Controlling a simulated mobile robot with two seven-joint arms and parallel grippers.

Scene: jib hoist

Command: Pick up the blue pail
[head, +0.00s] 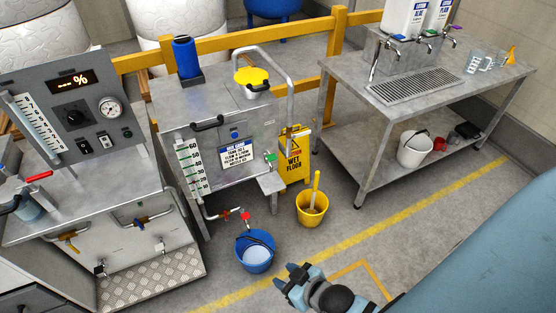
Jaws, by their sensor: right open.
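The blue pail (256,252) stands upright on the floor, below the small tap with the red handle on the metal tank. Its inside looks pale, as if it holds liquid, and a dark handle lies along its rim. My right gripper (288,279) is low in the head view, to the right of the pail and apart from it. Its jaws are open and nothing shows between them. My left gripper is not in view.
A yellow bucket (312,208) with a stick in it stands right of the pail. Behind it is a yellow wet floor sign (294,157). The metal tank (215,135) stands behind the pail. A steel table (430,85) is at right. Floor right of the yellow bucket is clear.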

